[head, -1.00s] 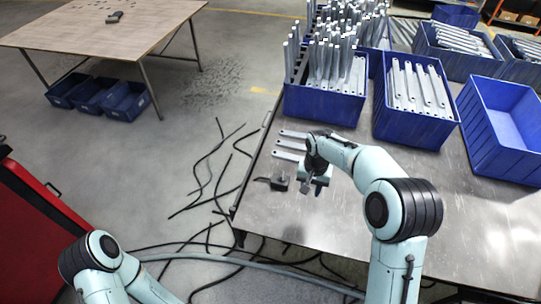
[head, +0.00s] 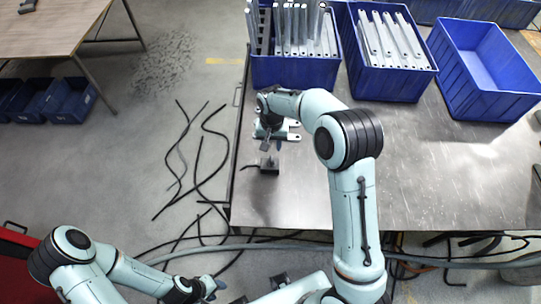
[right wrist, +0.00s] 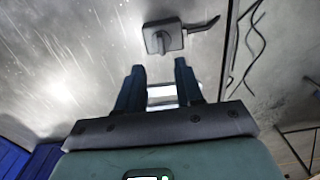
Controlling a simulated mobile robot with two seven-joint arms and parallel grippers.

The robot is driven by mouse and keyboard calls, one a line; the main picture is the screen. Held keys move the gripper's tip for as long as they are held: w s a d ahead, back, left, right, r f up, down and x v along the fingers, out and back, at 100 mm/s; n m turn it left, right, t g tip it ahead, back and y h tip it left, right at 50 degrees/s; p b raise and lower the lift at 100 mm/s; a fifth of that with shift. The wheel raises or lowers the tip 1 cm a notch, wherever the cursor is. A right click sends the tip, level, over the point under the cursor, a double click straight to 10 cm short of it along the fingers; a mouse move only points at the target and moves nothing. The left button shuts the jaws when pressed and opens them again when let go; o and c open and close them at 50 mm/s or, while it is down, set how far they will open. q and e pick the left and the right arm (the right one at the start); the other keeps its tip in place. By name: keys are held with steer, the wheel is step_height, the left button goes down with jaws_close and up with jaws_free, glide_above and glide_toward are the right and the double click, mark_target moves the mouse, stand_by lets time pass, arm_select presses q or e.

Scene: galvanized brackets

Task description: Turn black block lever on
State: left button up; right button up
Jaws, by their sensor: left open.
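The black block (head: 269,165) sits on the metal table near its left edge, with a short cable on one side. In the right wrist view the block (right wrist: 163,37) shows a small lever-like part on its face; its setting is too small to tell. My right gripper (head: 267,146) is just behind the block in the head view. In the right wrist view my right gripper (right wrist: 159,72) has its fingers apart and empty, with the block beyond the tips and not touched. My left gripper (head: 214,287) is open, low in the head view, away from the table top.
Flat metal brackets (head: 293,136) lie partly hidden behind my right gripper. Blue bins with brackets (head: 295,71) and an empty blue bin (head: 467,75) line the back. The table's right front (head: 440,185) is clear. Black cables (head: 195,165) lie on the floor left.

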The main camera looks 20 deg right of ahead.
mark_target(271, 159)
step_height(271, 159, down, 8)
steer(key=shift+w+f, duration=0.1)
steer(key=shift+f, duration=0.1)
jaws_close()
